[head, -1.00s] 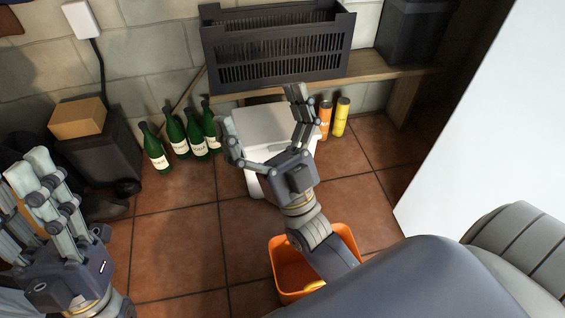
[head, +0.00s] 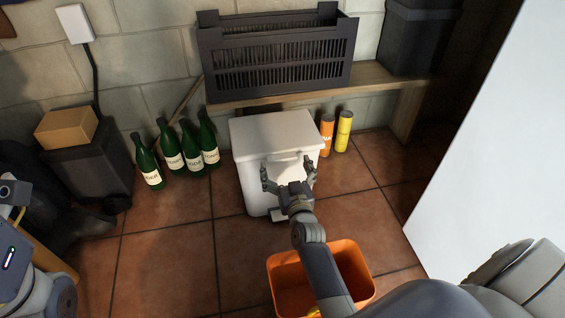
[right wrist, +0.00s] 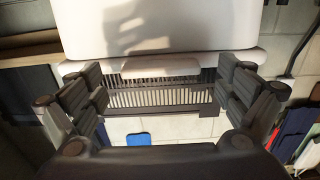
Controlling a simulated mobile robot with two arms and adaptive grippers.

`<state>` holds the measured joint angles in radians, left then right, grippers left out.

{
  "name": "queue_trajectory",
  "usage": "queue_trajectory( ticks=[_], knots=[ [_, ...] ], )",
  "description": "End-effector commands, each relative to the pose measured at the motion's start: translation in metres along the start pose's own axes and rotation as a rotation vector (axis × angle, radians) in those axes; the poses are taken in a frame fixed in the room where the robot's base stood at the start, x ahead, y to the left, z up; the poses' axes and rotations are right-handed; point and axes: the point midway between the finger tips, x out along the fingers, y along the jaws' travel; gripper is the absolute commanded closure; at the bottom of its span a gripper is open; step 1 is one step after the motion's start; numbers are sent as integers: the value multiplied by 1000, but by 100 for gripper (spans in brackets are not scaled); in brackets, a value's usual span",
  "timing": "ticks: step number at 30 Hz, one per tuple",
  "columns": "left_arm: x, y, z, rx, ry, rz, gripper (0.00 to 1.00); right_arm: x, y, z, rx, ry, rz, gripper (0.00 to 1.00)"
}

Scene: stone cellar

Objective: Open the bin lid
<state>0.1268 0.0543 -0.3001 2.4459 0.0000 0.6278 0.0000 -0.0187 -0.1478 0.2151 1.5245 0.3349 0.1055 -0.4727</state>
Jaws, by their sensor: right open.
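The white bin (head: 255,185) stands on the tiled floor under the shelf. Its lid (head: 275,131) lies flat and shut. My right gripper (head: 288,168) is open in front of the bin's upper front, its fingers spread to either side of the lid's front tab. In the right wrist view the lid's tab (right wrist: 160,67) lies between the fingertips of the right gripper (right wrist: 160,78). I cannot tell whether they touch it. Part of my left arm shows at the lower left of the head view; its fingers are out of view.
An orange bin (head: 290,283) stands below my right forearm. Several green bottles (head: 172,148) stand left of the white bin, two cans (head: 343,132) to its right. A dark crate (head: 280,60) sits on the wooden shelf (head: 390,83) above. A white panel (head: 475,160) rises at right.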

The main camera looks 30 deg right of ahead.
Motion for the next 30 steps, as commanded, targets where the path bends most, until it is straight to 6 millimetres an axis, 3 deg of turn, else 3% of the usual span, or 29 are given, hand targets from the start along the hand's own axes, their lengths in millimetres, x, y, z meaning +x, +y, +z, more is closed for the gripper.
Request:
queue_trajectory(
  ticks=[7,17,18,26,30],
  knots=[
    [5,3,-7,6,47,18,60,30,0,2,0,1,0,5],
    [9,3,-7,7,52,21,60,34,0,0,-1,0,0,5],
    [9,3,-7,7,52,21,60,34,0,0,-1,1,0,7],
    [9,4,-7,7,52,21,60,34,0,0,-1,1,0,66],
    [9,4,-7,7,52,21,60,35,1,-1,-2,0,0,68]
  ],
)
